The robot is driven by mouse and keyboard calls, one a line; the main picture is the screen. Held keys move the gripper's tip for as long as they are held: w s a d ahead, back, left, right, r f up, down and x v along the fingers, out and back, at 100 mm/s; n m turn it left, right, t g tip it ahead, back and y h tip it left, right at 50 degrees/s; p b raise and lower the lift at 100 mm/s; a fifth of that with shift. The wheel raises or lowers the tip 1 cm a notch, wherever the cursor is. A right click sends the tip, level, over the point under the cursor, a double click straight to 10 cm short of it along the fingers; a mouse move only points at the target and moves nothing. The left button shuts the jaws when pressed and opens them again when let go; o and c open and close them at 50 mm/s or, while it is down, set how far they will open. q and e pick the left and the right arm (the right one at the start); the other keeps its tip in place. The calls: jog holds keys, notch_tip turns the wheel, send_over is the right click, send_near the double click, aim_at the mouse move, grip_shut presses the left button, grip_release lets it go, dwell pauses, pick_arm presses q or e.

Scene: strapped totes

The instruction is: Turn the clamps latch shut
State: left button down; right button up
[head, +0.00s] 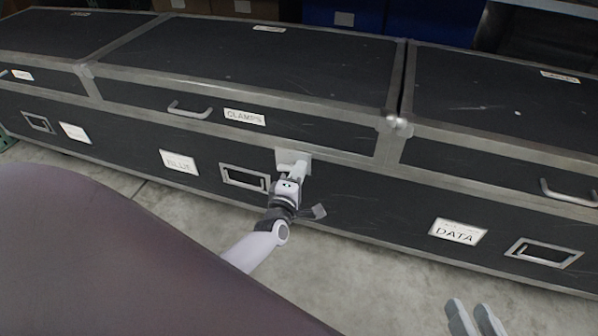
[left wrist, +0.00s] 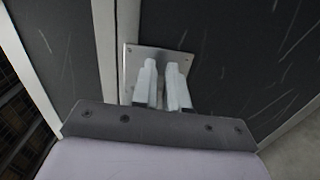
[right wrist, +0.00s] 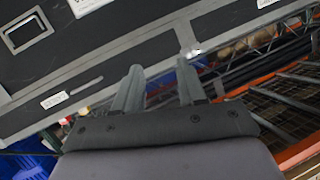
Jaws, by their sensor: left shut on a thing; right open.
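The case's lid section labelled CLAMPS (head: 245,117) is down in the middle of the long black case. Its latch has a metal plate (left wrist: 131,62) at the seam under the label, a little to the right. My left gripper (head: 293,166) is at this plate, and its fingers (left wrist: 164,82) are shut on the latch, which they mostly hide. I cannot tell the latch's turn angle. My right gripper (head: 474,318) is open and empty at the bottom right of the head view, apart from the case. Its spread fingers also show in the right wrist view (right wrist: 158,90).
Lid sections on either side (head: 500,100) are down too. Shelving (right wrist: 285,95) shows in the right wrist view.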

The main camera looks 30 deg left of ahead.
pick_arm(q)
jog(key=shift+f, duration=0.15)
jog(key=c, duration=1.2)
grip_release()
jog(key=shift+c, duration=0.2)
jog(key=shift+s, duration=0.45)
jog(key=p+v, duration=0.2)
jog(key=v, duration=0.4)
jog(key=shift+s+p, duration=0.15)
jog(key=shift+p, duration=0.2)
pick_arm(e)
jog(key=shift+w+a+r+m+g, duration=0.25)
jog(key=shift+a+r+m+g, duration=0.1)
jog(key=shift+a+g, duration=0.1)
pick_arm(q)
jog(key=shift+d, duration=0.15)
pick_arm(e)
jog(key=shift+s+f, duration=0.25)
jog(key=shift+f, duration=0.05)
jog(key=shift+r, duration=0.15)
